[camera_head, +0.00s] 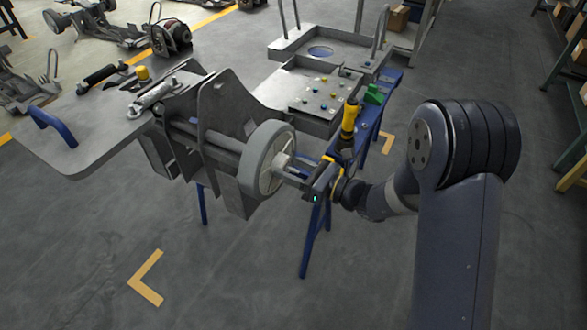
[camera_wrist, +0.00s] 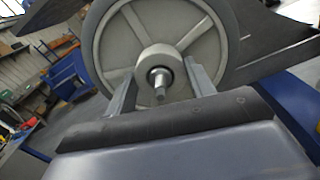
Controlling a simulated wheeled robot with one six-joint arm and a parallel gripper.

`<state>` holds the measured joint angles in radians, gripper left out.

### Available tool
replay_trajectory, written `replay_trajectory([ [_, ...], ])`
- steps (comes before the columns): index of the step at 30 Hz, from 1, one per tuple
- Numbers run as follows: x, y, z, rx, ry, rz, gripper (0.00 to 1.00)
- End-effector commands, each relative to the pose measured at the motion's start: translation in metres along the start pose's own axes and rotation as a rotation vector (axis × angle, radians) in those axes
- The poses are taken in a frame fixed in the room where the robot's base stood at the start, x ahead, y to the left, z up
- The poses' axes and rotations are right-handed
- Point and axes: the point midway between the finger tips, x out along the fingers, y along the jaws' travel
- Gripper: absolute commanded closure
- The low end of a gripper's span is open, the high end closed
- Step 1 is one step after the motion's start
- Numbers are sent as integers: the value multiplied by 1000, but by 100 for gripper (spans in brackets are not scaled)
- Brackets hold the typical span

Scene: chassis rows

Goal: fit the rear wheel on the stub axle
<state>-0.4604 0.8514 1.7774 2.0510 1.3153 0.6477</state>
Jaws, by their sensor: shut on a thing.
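The rear wheel (camera_head: 262,150), grey with a pale spoked face, stands upright beside the chassis plate (camera_head: 222,105). It also shows from its outer face in the wrist view (camera_wrist: 113,45). My gripper (camera_head: 291,170) reaches it from the right. Its two fingers lie on either side of the wheel's hub (camera_wrist: 155,58) and are shut on it. The metal end of the stub axle (camera_wrist: 160,86) pokes out through the hub bore toward the wrist camera, so the wheel is around the axle. The wheel hides the rest of the axle, and I cannot tell how far on it sits.
A grey bench (camera_head: 75,150) with tools and a blue handle (camera_head: 52,127) bears the chassis. Behind stand a parts tray (camera_head: 318,92), a yellow-and-black tool (camera_head: 349,120) and a green block (camera_head: 374,94). The floor (camera_head: 235,285) in front is clear.

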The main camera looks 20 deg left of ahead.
Motion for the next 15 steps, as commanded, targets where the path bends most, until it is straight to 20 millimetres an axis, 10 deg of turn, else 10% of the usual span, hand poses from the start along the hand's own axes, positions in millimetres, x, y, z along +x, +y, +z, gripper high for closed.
replay_trajectory([
  [6,1,0,3,-4,-7,2,100],
  [7,1,0,3,-4,-7,2,47],
  [15,1,0,2,-2,-4,1,25],
])
